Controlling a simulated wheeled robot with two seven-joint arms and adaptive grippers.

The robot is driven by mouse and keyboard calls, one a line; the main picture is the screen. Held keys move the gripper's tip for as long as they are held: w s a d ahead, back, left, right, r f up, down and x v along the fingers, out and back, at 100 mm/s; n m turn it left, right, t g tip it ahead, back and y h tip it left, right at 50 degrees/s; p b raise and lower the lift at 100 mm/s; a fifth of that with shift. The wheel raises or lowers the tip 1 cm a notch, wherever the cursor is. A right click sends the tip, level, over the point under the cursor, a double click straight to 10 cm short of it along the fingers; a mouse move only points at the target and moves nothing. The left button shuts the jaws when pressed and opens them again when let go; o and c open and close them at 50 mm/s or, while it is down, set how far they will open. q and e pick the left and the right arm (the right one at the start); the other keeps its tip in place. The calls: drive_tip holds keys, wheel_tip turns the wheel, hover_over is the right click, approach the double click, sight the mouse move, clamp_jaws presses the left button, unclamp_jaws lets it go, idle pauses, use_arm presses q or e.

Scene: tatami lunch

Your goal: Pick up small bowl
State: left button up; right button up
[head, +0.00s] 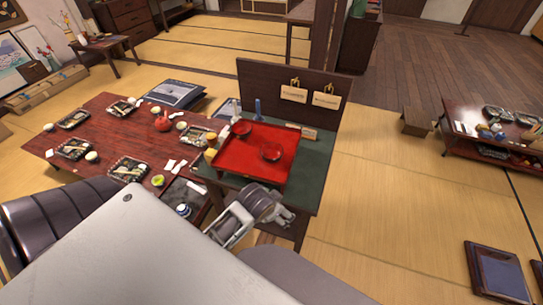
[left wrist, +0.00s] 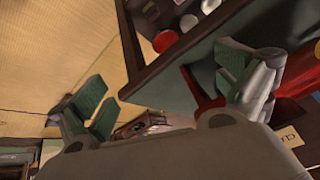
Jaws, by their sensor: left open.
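A small red bowl (head: 271,152) sits on the red tray (head: 250,172) on the green-topped table. Another small red bowl (head: 241,127) sits on the tray farther back and to the left. My left gripper (head: 284,213) is at the near edge of this table, in front of the tray and apart from both bowls. In the left wrist view the left gripper (left wrist: 165,85) has its green-padded fingers spread, with nothing held between them. I cannot make out either bowl clearly in that view. My right gripper is not in view.
A dark red low table (head: 97,112) with lunch boxes and a red teapot (head: 163,123) stands to the left. A dark panel (head: 300,90) with two hanging tags rises behind the tray. A small stool (head: 415,122) stands to the right. Tatami right of the green-topped table is mostly clear.

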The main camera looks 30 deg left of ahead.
use_arm(q)
drive_tip(key=w+d+r+m+t+h, duration=0.15)
drive_tip(key=w+r+m+t, duration=0.35)
drive_tip(key=w+r, duration=0.5)
drive_tip(key=w+d+r+m+t, duration=0.25)
drive_tip(key=w+r+t, duration=0.45)
drive_tip(key=r, duration=0.4)
drive_tip(key=w+d+r+m+t+h, duration=0.1)
drive_tip(key=w+d+r+m+h, duration=0.1)
drive_tip(key=d+r+m+h, duration=0.8)
drive_tip(key=s+d+r+m+g+h, duration=0.1)
drive_tip(key=s+d+m+g+h, duration=0.1)
drive_tip(key=d+m+g+h, duration=0.45)
drive_tip(key=s+d+r+m+g+h, duration=0.1)
drive_tip(key=s+m+g, duration=0.15)
drive_tip(key=m, duration=0.65)
drive_tip(key=a+f+m+g+y, duration=0.85)
drive_tip(key=f+m, duration=0.25)
drive_tip(key=f, duration=0.2)
drive_tip(key=w+a+g+y, duration=0.1)
drive_tip(key=a+y, duration=0.9)
drive_tip(key=a, duration=1.4)
drive_tip(key=shift+w+f, duration=0.2)
drive_tip(key=shift+w, duration=0.15)
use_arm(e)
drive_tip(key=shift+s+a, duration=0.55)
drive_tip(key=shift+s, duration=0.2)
